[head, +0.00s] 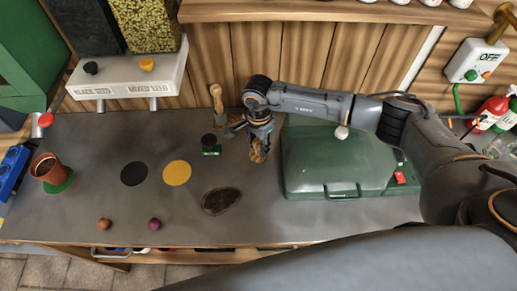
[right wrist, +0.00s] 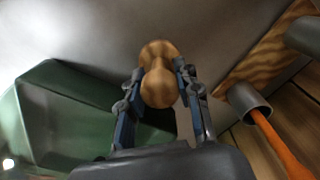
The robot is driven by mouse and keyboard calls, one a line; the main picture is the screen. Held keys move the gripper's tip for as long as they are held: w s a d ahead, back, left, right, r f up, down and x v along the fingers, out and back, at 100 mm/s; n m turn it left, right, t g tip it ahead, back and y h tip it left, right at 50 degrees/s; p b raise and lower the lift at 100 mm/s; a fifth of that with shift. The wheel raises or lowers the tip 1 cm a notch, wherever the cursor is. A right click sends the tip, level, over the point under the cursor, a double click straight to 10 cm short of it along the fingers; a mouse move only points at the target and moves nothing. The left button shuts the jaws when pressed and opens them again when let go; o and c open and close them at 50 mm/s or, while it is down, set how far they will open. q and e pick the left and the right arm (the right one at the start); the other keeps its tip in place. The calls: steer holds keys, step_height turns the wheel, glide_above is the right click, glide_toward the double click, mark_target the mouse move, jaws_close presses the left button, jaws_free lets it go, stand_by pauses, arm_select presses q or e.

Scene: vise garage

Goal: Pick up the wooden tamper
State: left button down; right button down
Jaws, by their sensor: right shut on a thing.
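The wooden tamper (head: 258,154) is light brown and hangs below my right gripper (head: 260,132), above the grey bench just left of the green case. In the right wrist view the rounded, waisted wooden piece (right wrist: 158,76) sits between the two fingers of my right gripper (right wrist: 160,88). The fingers are shut on it, and its lower part is partly hidden by the gripper. My left gripper is not in view.
A large green case (head: 325,162) stands right of the gripper. A small dark-topped green item (head: 210,146) and an upright wooden handle (head: 217,97) are to its left. A dark soil patch (head: 221,201), black disc (head: 134,174) and yellow disc (head: 177,173) mark the bench.

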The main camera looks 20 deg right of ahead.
steer(key=shift+r, duration=0.1)
steer(key=shift+w+r+b, duration=0.1)
steer(key=shift+r+b, duration=0.35)
steer(key=shift+b, duration=0.2)
steer(key=shift+r+b, duration=0.6)
steer(key=shift+b, duration=0.05)
steer(key=s+a+r+b, duration=0.6)
steer(key=a+r, duration=0.4)
steer(key=a, duration=0.2)
steer(key=shift+s+a+r, duration=0.15)
steer(key=shift+s+r, duration=0.25)
steer(key=shift+s, duration=0.1)
